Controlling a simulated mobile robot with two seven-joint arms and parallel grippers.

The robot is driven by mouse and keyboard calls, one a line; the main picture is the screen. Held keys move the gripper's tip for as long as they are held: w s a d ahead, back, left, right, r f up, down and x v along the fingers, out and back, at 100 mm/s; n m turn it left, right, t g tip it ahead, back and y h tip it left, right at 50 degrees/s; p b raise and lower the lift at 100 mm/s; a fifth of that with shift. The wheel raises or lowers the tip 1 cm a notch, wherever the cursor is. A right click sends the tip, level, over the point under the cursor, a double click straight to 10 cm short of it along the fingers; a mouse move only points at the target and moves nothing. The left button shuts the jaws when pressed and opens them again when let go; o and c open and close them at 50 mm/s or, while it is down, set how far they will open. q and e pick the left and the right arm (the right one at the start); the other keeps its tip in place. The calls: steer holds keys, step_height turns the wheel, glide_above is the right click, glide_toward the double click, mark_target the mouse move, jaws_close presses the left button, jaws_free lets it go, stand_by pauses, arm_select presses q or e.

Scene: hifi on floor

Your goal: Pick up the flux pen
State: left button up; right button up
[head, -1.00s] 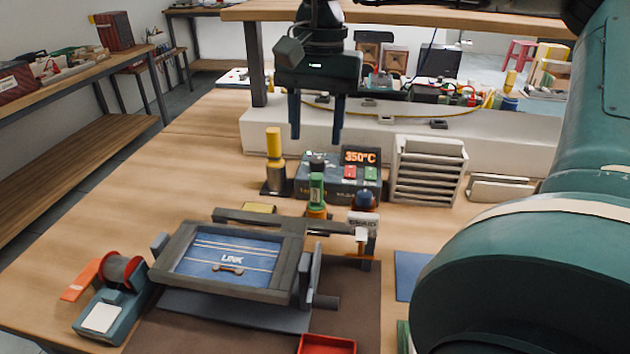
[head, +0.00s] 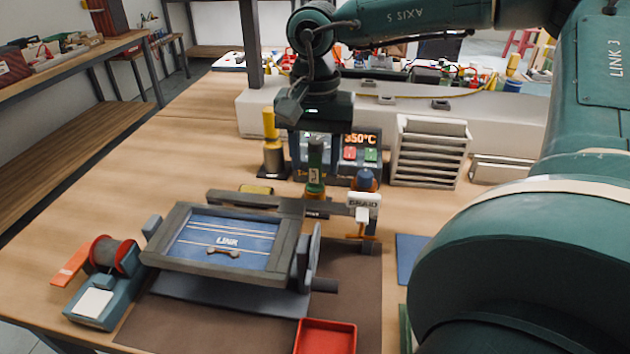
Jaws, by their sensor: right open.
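A slim green pen with a dark cap and a pale label (head: 315,160), which looks like the flux pen, stands upright behind the board holder. Its foot is hidden behind the holder's dark bar. My right gripper (head: 313,172) points straight down over the pen. My left gripper is not in view.
A board holder with a blue board (head: 228,240) is in front. A blue-capped bottle (head: 365,181) and a braid dispenser (head: 362,205) stand close right of the pen. A yellow-topped tool (head: 270,135) is left. The soldering station (head: 360,150) is close behind.

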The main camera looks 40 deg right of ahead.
mark_target(315, 180)
step_height(315, 180, down, 3)
steer(key=shift+r, duration=0.2)
steer(key=shift+c, duration=0.5)
steer(key=c, duration=0.9)
